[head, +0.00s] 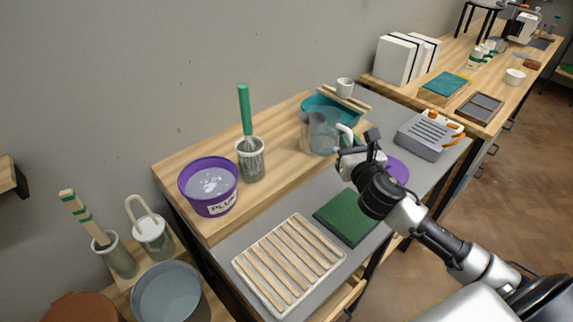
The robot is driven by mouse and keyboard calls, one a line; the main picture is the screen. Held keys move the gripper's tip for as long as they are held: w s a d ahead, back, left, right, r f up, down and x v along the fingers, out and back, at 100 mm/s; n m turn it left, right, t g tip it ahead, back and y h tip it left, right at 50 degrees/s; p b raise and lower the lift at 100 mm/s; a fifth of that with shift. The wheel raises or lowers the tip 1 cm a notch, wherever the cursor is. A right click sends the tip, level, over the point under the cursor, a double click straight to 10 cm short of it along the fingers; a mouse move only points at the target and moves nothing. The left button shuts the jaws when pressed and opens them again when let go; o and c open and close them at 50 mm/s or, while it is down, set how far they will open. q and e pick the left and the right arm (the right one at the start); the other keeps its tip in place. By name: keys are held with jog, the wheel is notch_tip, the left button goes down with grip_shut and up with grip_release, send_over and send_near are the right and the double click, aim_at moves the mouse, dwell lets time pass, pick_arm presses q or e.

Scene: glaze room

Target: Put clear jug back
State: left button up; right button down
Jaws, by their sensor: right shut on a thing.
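The clear jug (322,134) is see-through with a pale handle on its right side. It is upright at the back right of the near table, in front of a teal basin (350,116). My right gripper (351,153) reaches in from the right and is shut on the clear jug at its handle side. The fingertips are small and partly hidden. I cannot tell whether the jug's base touches the wooden shelf. My left gripper is not in view.
A purple tub (208,204) and a pot with a green-handled whisk (251,160) stand on the wooden shelf (222,228). A slatted rack (290,268), a green mat (347,216) and a grey toolbox-like case (425,140) lie on the grey top. A cup (344,87) sits on slats over the basin.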

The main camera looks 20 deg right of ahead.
jog(key=w+a+f+b, duration=0.2)
jog(key=w+a+f, duration=0.5)
jog(key=f, duration=0.2)
jog(key=shift+w+f+h, duration=0.15)
jog(key=shift+w+h, duration=0.15)
jog(key=shift+w, duration=0.1)
jog(key=shift+a, duration=0.1)
jog(key=shift+f+b, duration=0.2)
jog(key=shift+b, duration=0.1)
jog(key=c, duration=1.2)
grip_release()
jog(key=shift+o, duration=0.2)
jog(key=shift+r, duration=0.1)
